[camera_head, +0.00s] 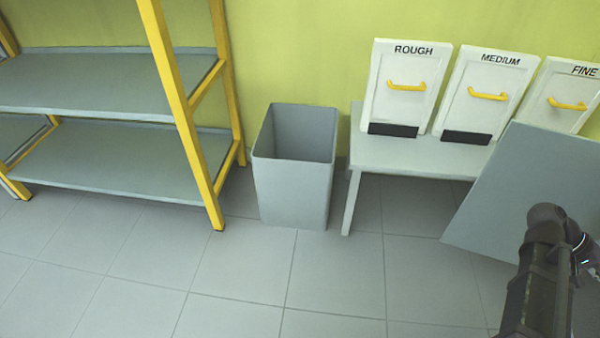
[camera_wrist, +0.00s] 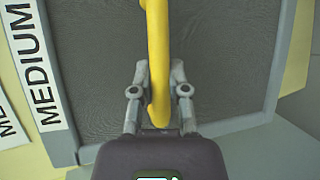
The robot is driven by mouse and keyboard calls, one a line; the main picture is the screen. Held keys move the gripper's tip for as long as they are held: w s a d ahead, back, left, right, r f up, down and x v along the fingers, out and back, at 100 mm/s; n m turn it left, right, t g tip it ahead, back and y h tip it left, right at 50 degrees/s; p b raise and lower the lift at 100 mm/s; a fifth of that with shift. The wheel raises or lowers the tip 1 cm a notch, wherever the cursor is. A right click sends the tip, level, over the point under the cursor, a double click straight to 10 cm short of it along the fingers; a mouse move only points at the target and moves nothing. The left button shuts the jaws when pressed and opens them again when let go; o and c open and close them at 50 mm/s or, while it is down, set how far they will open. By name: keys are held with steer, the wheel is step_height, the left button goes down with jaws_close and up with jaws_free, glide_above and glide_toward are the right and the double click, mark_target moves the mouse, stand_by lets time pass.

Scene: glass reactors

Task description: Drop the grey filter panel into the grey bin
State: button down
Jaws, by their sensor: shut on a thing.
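The grey filter panel (camera_head: 530,185) is held up at the right in the head view, tilted, in front of the table. The wrist view shows its dark grey face (camera_wrist: 225,60), grey frame and yellow handle (camera_wrist: 157,40). My gripper (camera_wrist: 158,75) is shut on this handle, one finger on each side. In the head view my arm covers part of the panel, and the fingertips cannot be made out. The grey bin (camera_head: 293,190) stands upright on the floor left of the table, apart from the panel. Its open top shows no contents.
A white table (camera_head: 400,155) bears three white boards marked ROUGH (camera_head: 407,70), MEDIUM (camera_head: 480,80) and FINE (camera_head: 565,100), with yellow handles. A yellow-posted shelf (camera_head: 95,80) stands left of the bin. The tiled floor (camera_head: 250,270) in front is clear.

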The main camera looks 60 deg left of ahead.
steer(key=shift+r+p, duration=3.65)
steer(key=shift+r, duration=0.15)
